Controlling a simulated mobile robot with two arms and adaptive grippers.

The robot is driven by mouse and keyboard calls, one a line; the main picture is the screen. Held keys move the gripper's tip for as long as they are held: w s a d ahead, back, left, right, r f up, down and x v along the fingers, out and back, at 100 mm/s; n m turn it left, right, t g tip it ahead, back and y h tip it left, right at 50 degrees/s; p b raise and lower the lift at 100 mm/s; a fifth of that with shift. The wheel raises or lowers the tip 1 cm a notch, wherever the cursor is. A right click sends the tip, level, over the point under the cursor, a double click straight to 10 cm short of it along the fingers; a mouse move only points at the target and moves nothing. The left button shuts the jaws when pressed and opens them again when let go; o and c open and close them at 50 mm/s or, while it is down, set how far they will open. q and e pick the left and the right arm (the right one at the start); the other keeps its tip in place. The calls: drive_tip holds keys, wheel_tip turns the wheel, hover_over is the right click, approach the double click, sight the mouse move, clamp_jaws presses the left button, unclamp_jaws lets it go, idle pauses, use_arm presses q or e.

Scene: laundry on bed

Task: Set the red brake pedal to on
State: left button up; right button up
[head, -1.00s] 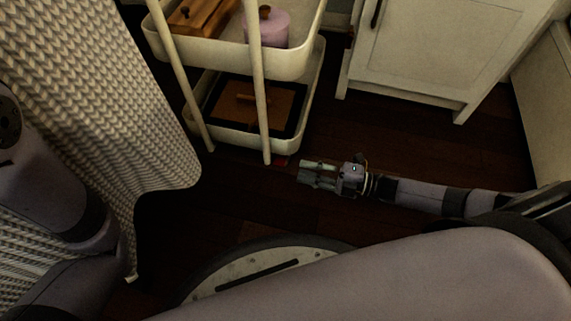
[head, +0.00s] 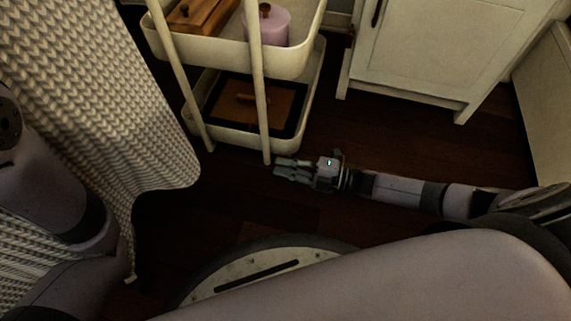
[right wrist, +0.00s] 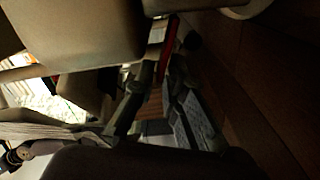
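The red brake pedal (right wrist: 170,48) shows as a thin red strip in the right wrist view, low by the cart's foot. In the head view it is hidden behind my right gripper. My right gripper (head: 276,167) is low over the floor, its fingertips beside the foot of the cart's front leg. In the right wrist view (right wrist: 163,72) a gap shows between its fingers, with the red strip in line with that gap. I cannot tell if they touch the pedal. My left gripper is out of view.
The cream cart (head: 285,142) has two visible trays, holding wooden items and a pink pot (head: 268,27). A white cabinet (head: 425,55) stands at the back right. A knitted blanket (head: 110,90) hangs at left. The dark floor (head: 400,145) between cart and cabinet is clear.

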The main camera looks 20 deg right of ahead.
clamp_jaws()
drive_tip(key=shift+f, duration=0.1)
drive_tip(key=f+n, duration=0.1)
drive_tip(key=n, duration=0.2)
drive_tip(key=shift+s+a+f+n+b, duration=0.2)
drive_tip(key=shift+f+n+b, duration=0.1)
drive_tip(key=shift+f+b, duration=0.1)
drive_tip(key=shift+f+n+b, duration=0.55)
drive_tip(key=shift+f+n, duration=0.1)
drive_tip(key=shift+n, duration=0.55)
drive_tip(key=shift+w+d+f+n+b, duration=0.1)
drive_tip(key=shift+f+n+b, duration=0.25)
drive_tip(key=shift+n, duration=0.35)
drive_tip(key=shift+w+d+f+n+b, duration=0.1)
drive_tip(key=shift+f+n+b, duration=0.2)
drive_tip(key=shift+n, duration=0.4)
drive_tip(key=shift+o, duration=2)
unclamp_jaws()
